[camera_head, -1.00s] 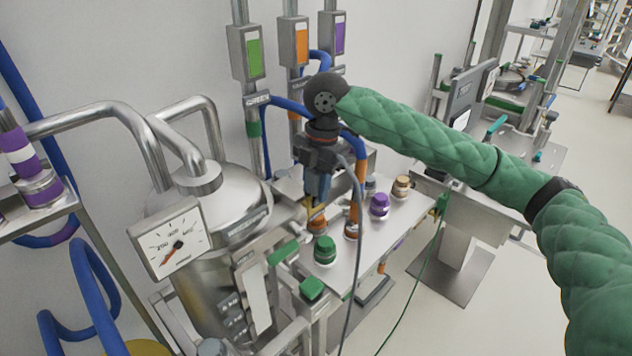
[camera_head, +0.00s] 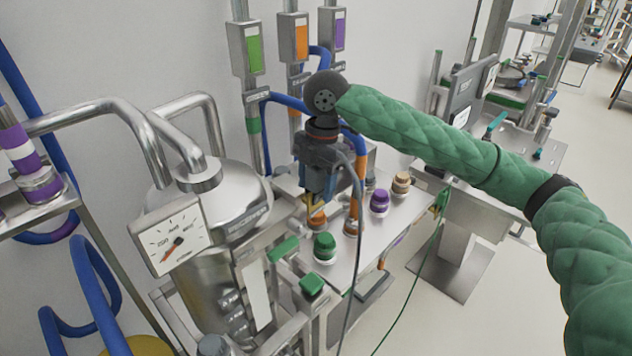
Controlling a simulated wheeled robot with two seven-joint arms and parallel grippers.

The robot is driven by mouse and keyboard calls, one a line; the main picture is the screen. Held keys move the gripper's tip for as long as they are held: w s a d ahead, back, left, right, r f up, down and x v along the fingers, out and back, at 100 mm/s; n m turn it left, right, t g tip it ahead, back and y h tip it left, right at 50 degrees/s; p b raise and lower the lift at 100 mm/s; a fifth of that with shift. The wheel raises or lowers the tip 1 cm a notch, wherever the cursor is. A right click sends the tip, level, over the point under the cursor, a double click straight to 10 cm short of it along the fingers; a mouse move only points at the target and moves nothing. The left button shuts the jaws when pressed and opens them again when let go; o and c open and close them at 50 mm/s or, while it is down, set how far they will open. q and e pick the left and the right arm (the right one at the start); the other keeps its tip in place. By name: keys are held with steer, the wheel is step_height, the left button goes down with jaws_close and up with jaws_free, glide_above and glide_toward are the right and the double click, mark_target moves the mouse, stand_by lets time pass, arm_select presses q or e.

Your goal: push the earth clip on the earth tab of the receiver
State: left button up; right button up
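A steel vessel with a dial gauge (camera_head: 172,238) stands at the left; it looks like the receiver (camera_head: 228,195). I cannot make out its earth tab. A small green clip (camera_head: 441,201), likely the earth clip, sits at the right edge of the steel table, and a thin green wire (camera_head: 412,285) hangs from it. My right gripper (camera_head: 316,208) points down over the table, close to an orange-banded fitting (camera_head: 317,219), well left of the green clip. Its fingertips are small and partly hidden, so I cannot tell whether they are open or touch the fitting. My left gripper is out of view.
The steel table (camera_head: 345,272) carries a green cap (camera_head: 324,247), a purple cap (camera_head: 380,202) and a tan cap (camera_head: 401,182). Blue and orange hoses stand behind my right gripper. A dark cable (camera_head: 358,255) hangs in front.

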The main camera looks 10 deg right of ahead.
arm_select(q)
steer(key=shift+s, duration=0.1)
arm_select(e)
steer(key=shift+r, duration=0.15)
steer(key=r+b, duration=0.1)
steer(key=r, duration=0.1)
steer(key=r+b, duration=0.1)
steer(key=r, duration=0.1)
steer(key=r+b, duration=0.1)
steer(key=r, duration=0.1)
steer(key=shift+w+d, duration=0.3)
steer(key=shift+d, duration=0.1)
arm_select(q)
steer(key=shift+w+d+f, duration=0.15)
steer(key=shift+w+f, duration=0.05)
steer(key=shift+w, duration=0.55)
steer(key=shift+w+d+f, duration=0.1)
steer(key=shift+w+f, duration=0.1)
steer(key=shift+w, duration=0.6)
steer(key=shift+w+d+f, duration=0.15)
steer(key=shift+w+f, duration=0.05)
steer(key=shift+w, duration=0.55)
arm_select(e)
steer(key=shift+d+r, duration=0.1)
steer(key=shift+r, duration=0.6)
arm_select(q)
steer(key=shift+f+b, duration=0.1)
steer(key=shift+b, duration=0.25)
arm_select(e)
steer(key=shift+w, duration=0.15)
